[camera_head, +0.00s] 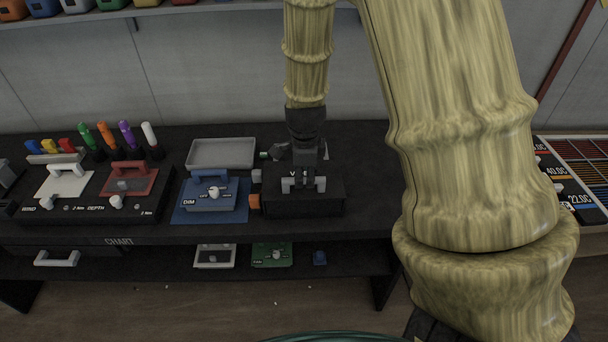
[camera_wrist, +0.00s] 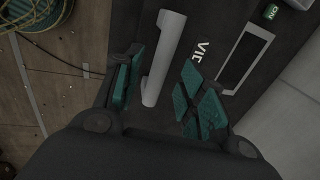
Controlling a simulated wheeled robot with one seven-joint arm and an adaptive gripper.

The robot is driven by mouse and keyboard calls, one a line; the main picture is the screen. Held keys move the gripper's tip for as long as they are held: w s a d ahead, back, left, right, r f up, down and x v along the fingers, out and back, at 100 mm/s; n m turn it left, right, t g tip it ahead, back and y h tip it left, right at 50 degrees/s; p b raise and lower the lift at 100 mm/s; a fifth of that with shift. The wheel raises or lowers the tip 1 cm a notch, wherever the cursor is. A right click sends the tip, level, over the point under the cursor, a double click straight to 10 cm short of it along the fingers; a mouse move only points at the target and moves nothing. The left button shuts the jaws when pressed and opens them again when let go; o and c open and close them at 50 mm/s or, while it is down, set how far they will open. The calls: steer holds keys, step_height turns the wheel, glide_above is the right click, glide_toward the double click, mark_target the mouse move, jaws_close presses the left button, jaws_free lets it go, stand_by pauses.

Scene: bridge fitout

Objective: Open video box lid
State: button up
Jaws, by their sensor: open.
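The video box (camera_head: 268,194) is a black box near the front edge of the dark bench, to the right of the blue DIM panel. Its lid looks closed, with a light grey bar handle (camera_wrist: 163,58) and a partly hidden white label starting "VID" (camera_wrist: 203,52). My gripper (camera_wrist: 161,92) is open over the box. In the wrist view the handle lies between its two green-padded fingers, nearer the left one, with gaps visible on both sides. In the head view my gripper (camera_head: 304,172) comes down from above and hides part of the lid; contact cannot be told.
The blue DIM panel (camera_head: 209,193) and a grey tray (camera_head: 221,153) stand to the left. Further left is a black console with white and red lids (camera_head: 130,181). A lower shelf holds a green FAN unit (camera_head: 271,256). A coiled cable (camera_wrist: 30,12) lies on the floor.

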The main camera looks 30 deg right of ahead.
steer(key=shift+w+d+f, duration=0.1)
steer(key=shift+w+f, duration=0.1)
steer(key=shift+f, duration=0.85)
jaws_close()
